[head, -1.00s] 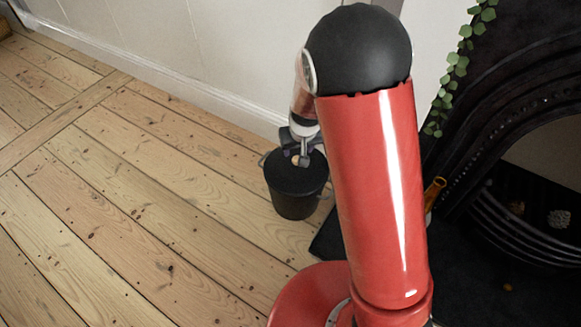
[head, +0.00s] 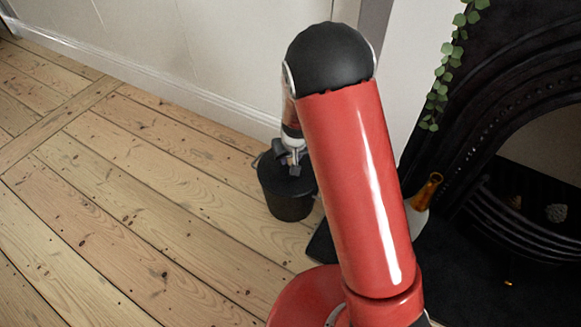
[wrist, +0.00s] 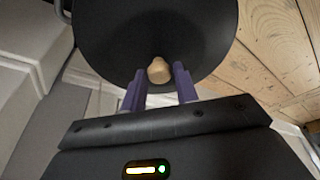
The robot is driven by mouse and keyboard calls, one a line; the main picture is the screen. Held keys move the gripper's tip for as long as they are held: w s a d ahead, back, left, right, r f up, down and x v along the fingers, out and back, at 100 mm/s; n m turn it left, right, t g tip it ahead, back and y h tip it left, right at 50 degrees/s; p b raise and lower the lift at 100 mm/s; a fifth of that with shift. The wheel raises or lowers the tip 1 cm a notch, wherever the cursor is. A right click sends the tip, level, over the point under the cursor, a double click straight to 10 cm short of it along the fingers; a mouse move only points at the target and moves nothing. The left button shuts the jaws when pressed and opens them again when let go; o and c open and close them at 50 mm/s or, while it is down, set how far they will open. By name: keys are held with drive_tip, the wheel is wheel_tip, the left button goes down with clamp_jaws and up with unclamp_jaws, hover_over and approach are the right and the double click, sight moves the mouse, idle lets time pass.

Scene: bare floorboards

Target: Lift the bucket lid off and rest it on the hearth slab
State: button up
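The black bucket (head: 289,206) stands upright on the floorboards near the wall, with its dark lid (head: 272,172) on top. In the wrist view the round lid (wrist: 110,45) fills the upper middle, with a pale wooden knob (wrist: 159,70) at its centre. My gripper (head: 293,164) is over the lid, partly hiding it in the head view. In the wrist view my gripper (wrist: 160,72) is open, its two purple fingers apart on either side of the knob, with gaps showing. The dark hearth slab (head: 465,275) lies at the right, before the fireplace, partly hidden by my arm.
The black fireplace surround (head: 455,135) rises at the right, with trailing ivy (head: 439,88). Open floorboards (head: 130,210) lie to the left.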

clamp_jaws()
